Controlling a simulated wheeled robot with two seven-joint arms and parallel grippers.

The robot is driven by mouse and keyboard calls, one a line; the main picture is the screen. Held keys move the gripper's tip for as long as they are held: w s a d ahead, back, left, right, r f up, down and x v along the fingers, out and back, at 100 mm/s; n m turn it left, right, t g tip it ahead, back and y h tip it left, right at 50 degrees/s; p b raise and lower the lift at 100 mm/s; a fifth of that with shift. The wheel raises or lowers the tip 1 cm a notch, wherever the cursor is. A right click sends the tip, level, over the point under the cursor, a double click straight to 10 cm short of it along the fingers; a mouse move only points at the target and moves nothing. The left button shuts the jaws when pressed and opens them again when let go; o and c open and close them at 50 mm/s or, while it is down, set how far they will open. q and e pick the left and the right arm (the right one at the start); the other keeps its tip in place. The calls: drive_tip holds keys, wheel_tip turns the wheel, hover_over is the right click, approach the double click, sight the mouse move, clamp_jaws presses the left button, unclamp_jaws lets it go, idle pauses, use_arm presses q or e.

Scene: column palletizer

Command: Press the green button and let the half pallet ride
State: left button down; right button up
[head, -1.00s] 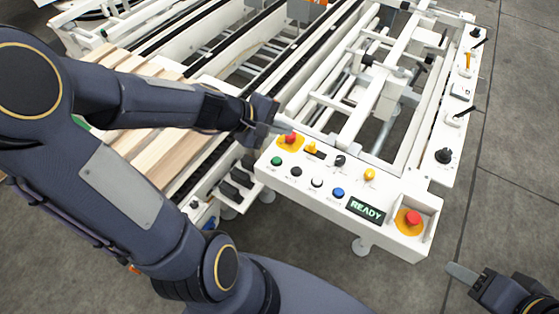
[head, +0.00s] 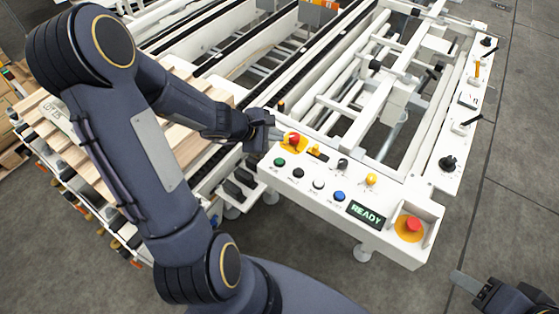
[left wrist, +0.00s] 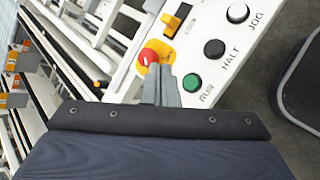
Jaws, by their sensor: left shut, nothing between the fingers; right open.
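The green button (head: 280,162) sits at the left end of the white control panel (head: 300,184). In the left wrist view the green button (left wrist: 192,82) is marked RUN, just right of my shut fingertips. My left gripper (head: 279,135) is shut and empty, beside the red button (head: 294,139) and above the panel's left edge; it also shows in the left wrist view (left wrist: 160,75). Whether it touches the panel I cannot tell. The pallet with wooden boards (head: 180,135) lies at the left, partly behind my left arm. My right gripper (head: 470,285) is at the bottom right, partly cut off.
A display (head: 366,214) reads READY. Black (head: 298,173), white (head: 319,184) and blue (head: 339,196) buttons line the panel. A second red button (head: 411,224) stands at its right end. White conveyor frames (head: 330,110) fill the back. Grey floor is clear at right.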

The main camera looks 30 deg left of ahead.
use_arm(q)
drive_tip(key=b, duration=0.6)
hover_over(276, 162)
wheel_tip(276, 162, down, 7)
drive_tip(key=shift+f, duration=0.1)
drive_tip(key=shift+f+b, duration=0.5)
drive_tip(key=shift+b, duration=0.05)
idle(1.1)
drive_tip(key=shift+f+b, duration=0.4)
drive_tip(key=shift+b, duration=0.15)
